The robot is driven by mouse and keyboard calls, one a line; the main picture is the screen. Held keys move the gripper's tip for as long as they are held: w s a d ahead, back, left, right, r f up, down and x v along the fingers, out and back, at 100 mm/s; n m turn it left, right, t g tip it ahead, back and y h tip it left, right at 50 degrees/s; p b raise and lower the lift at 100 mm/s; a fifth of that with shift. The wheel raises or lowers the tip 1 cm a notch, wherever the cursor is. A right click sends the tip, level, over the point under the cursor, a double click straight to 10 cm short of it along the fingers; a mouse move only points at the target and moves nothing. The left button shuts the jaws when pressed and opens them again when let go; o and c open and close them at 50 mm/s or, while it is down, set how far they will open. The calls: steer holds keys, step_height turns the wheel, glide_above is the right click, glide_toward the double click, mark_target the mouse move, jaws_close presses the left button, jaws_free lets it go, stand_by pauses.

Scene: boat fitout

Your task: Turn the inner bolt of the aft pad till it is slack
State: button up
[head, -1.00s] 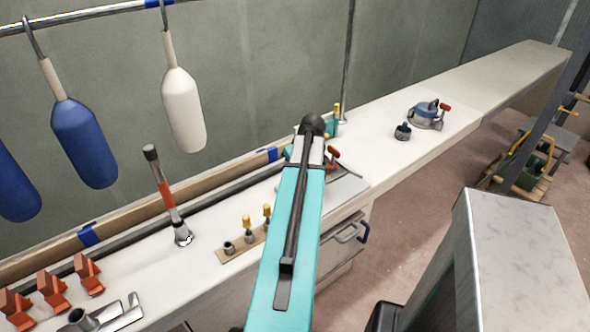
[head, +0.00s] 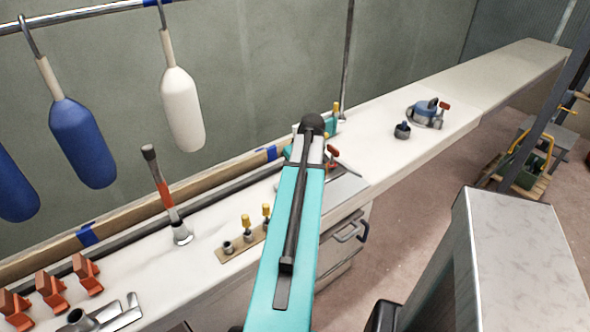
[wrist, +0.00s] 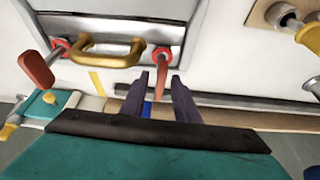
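In the wrist view, a grey metal plate (wrist: 185,41) carries a brass handle (wrist: 112,61) and two bolts with red collars and red handles. The right bolt (wrist: 160,68) points toward my gripper. My gripper (wrist: 159,80) is open, with its two dark fingertips either side of that red handle and small gaps visible. The left bolt (wrist: 37,70) is apart from the fingers. I cannot tell which bolt is the inner one. In the head view, my arm hides the gripper and most of the plate (head: 345,189); one red handle (head: 332,152) shows beside the arm.
A board (head: 222,257) with yellow-topped fittings stands left of my arm. An orange-handled tool (head: 165,190), several orange blocks (head: 46,286) and hanging fenders (head: 182,108) are further left. A blue device (head: 424,116) sits on the bench at right; the bench beyond is clear.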

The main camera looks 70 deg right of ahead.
steer(key=b+v, duration=0.1)
steer(key=v, duration=1.2)
steer(key=shift+s+a+r+b, duration=0.15)
steer(key=shift+s+r+b, duration=0.05)
steer(key=shift+r+b, duration=0.15)
stand_by(0.5)
steer(key=shift+s+f, duration=0.1)
